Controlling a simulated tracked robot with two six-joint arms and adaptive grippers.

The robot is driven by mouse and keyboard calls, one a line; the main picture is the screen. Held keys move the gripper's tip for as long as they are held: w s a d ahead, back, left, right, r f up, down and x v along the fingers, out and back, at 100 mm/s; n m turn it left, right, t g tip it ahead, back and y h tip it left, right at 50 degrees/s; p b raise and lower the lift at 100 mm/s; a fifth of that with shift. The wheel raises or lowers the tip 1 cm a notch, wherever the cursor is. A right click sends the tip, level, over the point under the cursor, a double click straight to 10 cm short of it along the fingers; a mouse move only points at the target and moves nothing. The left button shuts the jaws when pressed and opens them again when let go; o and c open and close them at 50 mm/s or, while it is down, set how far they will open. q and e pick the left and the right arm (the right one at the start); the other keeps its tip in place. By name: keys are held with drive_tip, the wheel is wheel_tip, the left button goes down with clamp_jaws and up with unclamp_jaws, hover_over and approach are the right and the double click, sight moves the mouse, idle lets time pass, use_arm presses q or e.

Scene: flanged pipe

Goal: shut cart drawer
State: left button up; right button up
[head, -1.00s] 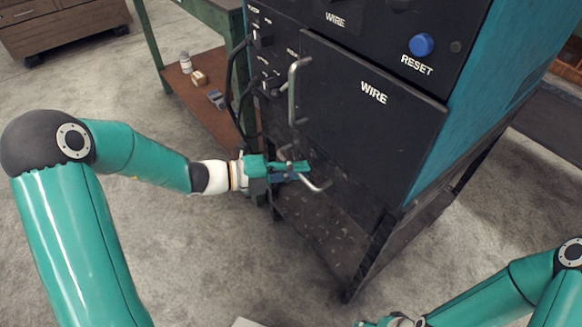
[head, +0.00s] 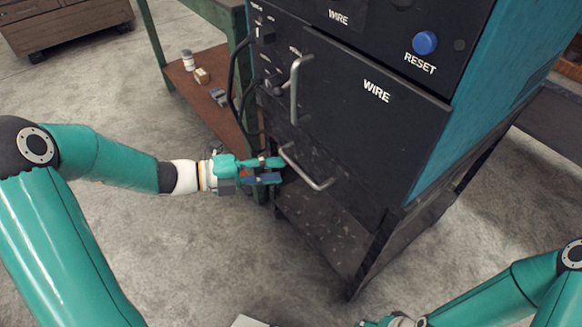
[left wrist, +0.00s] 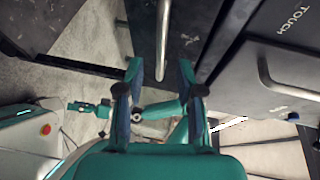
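The dark cart (head: 372,105) with teal sides stands at centre right. Its low drawer front (head: 345,190) is dark and scuffed, below the panel marked WIRE, and carries a curved metal bar handle (head: 308,171). The front looks close in under the panel; any small gap is hard to judge. My left gripper (head: 279,170) is open and empty, just left of the handle. In the left wrist view the handle (left wrist: 163,40) shows beyond and between the parted fingers (left wrist: 160,75). My right gripper is mostly cut off at the head view's bottom edge; it shows small in the left wrist view (left wrist: 78,106).
A second, upright handle (head: 295,88) sits on the WIRE panel above. Black cables (head: 238,90) hang at the cart's left edge. A green-legged bench (head: 205,95) with small items on its lower shelf stands behind left. The floor in front is clear.

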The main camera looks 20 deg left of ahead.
use_arm(q)
drive_tip(key=v, duration=0.5)
drive_tip(key=shift+a, duration=0.15)
